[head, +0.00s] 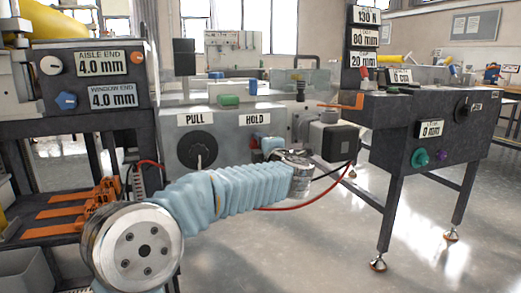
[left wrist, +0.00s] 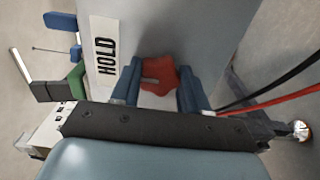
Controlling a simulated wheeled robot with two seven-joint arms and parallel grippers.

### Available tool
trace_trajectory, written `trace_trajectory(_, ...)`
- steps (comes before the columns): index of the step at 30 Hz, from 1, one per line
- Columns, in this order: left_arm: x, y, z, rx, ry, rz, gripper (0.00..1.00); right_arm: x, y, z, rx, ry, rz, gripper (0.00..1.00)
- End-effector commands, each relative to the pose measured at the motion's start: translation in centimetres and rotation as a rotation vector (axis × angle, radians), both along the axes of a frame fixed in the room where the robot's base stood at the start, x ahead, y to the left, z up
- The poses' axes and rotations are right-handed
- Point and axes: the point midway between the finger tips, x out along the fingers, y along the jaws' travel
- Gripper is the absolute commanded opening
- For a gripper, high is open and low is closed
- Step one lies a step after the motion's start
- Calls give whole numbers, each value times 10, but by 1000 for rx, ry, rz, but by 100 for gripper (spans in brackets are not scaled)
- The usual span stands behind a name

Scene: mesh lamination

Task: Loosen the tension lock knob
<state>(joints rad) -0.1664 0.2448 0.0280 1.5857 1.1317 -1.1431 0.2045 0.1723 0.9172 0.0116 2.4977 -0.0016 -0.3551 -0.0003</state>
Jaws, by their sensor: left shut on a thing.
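A red lobed knob (left wrist: 160,75) sits on the grey panel beside the HOLD label (left wrist: 106,46), and I take it for the tension lock knob. My left gripper (left wrist: 160,88) is shut on it, with one blue finger on each side. In the head view my left gripper (head: 264,146) reaches the panel just below the HOLD label (head: 258,119). There the knob is mostly hidden by the fingers and wrist. Its turned angle cannot be told. My right gripper is not in view.
A large black knob (head: 197,150) is on the same panel under the PULL label (head: 195,120). A dark control box (head: 430,130) on legs stands to the right. A red cable hangs near my wrist. Orange-marked racks (head: 75,205) stand at left. The floor at lower right is clear.

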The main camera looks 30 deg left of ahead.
Motion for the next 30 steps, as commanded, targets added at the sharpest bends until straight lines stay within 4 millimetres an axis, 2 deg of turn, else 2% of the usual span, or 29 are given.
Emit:
trace_trajectory(12, 0, -1, -2, -9, -3, 0, 14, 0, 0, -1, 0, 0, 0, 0)
trace_trajectory(13, 0, -1, -2, -9, -3, 0, 48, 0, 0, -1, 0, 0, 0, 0)
trace_trajectory(17, 0, 0, -2, -8, -3, 0, 68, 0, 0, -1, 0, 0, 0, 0)
trace_trajectory(18, 0, 0, -2, -8, -3, 0, 70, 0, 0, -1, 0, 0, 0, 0)
trace_trajectory(26, -1, -1, -1, -6, -4, 0, 70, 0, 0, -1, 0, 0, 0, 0)
trace_trajectory(30, -8, -10, 0, -6, -4, -1, 70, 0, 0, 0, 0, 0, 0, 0)
